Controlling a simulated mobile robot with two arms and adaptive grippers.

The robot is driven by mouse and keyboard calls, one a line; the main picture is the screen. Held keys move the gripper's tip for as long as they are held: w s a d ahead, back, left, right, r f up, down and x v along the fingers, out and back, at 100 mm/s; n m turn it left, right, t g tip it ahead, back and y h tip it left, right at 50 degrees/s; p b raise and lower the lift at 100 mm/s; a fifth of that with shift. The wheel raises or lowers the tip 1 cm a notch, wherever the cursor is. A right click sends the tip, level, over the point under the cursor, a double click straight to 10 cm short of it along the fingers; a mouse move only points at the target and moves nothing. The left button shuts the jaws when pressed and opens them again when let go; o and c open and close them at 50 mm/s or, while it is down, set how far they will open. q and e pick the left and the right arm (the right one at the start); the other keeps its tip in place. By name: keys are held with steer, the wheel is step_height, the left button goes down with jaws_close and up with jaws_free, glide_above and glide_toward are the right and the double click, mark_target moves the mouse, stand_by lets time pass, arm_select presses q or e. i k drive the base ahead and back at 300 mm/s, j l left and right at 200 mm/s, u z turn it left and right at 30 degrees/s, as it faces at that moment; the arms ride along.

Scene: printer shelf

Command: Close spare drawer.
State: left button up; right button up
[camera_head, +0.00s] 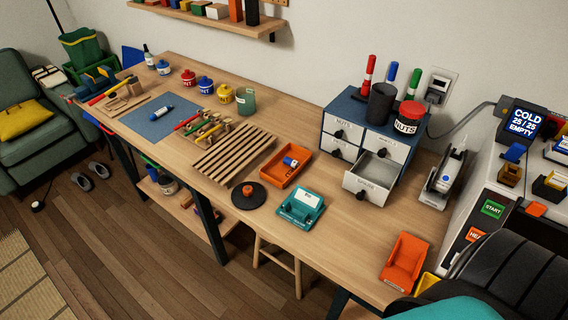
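A blue cabinet (345,107) with white-fronted drawers stands on the workbench against the wall. Its lower right drawer (366,184) is pulled out toward the bench's front, and its inside looks empty. The label on its front is small and hard to read; I take it for the spare drawer. A dark knob (361,195) sits on its front. The other drawers look shut. Neither of my grippers is in view, so nothing shows touching the drawer.
An orange tray (277,181) and a teal device (301,206) lie left of the open drawer. An orange holder (404,261) is at the front right. A red-lidded jar (409,117) and a dark cup (381,104) stand on the cabinet. Bench in front of the drawer is clear.

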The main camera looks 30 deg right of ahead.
mark_target(372, 179)
steer(key=z, duration=1.65)
